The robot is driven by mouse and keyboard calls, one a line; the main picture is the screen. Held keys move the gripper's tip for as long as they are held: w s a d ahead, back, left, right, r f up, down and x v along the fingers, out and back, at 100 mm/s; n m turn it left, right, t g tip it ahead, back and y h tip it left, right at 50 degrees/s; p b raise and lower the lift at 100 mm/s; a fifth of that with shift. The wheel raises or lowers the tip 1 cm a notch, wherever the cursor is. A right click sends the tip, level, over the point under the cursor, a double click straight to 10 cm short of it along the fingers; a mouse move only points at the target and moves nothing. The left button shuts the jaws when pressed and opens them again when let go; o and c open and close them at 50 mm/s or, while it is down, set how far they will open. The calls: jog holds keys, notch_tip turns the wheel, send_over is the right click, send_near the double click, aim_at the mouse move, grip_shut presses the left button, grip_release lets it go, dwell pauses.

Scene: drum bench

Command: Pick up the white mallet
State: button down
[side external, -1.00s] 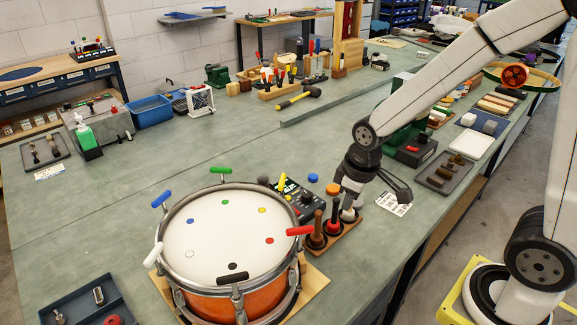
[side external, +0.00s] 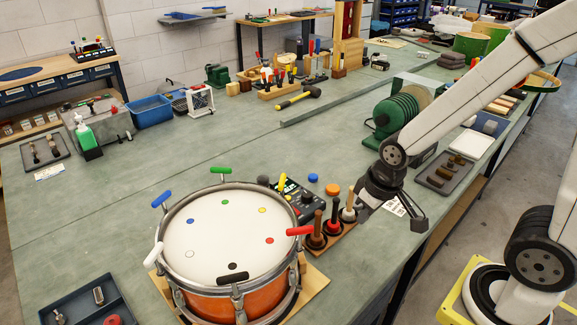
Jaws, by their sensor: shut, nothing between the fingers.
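The white mallet (side external: 348,213) stands in a small wooden rack (side external: 345,238), at the right end of a row of three mallets. Its pale head is low and its brown handle points up. My gripper (side external: 364,214) is just to the right of the white mallet, pointing down. It is shut with nothing in it. The fingertips are small and dark here, and I cannot tell whether they touch the mallet.
A red mallet (side external: 332,228) and a dark brown mallet (side external: 316,240) stand in the same rack. The drum (side external: 225,240) with coloured tuning handles is to the left. A control box (side external: 302,203) and two round caps (side external: 332,189) lie behind.

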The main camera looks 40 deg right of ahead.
jog(key=c, duration=1.3)
grip_release()
jog(key=o, duration=0.8)
jog(key=n+t, duration=0.2)
jog(key=t, duration=0.4)
send_near(350, 203)
jog(key=x, duration=0.2)
jog(key=shift+s+d+f+t+y, duration=0.1)
jog(key=shift+s+d+t+y, duration=0.15)
jog(key=shift+t, duration=0.55)
jog(key=shift+s+d+f+t+y, duration=0.15)
jog(key=shift+d+t+y, duration=0.2)
jog(key=shift+t, duration=0.45)
jog(key=shift+s+d+f+t+y, duration=0.1)
jog(key=shift+s+d+t+y, duration=0.15)
jog(key=shift+t, duration=0.55)
jog(key=shift+w, duration=0.2)
jog(key=shift+x, duration=1.15)
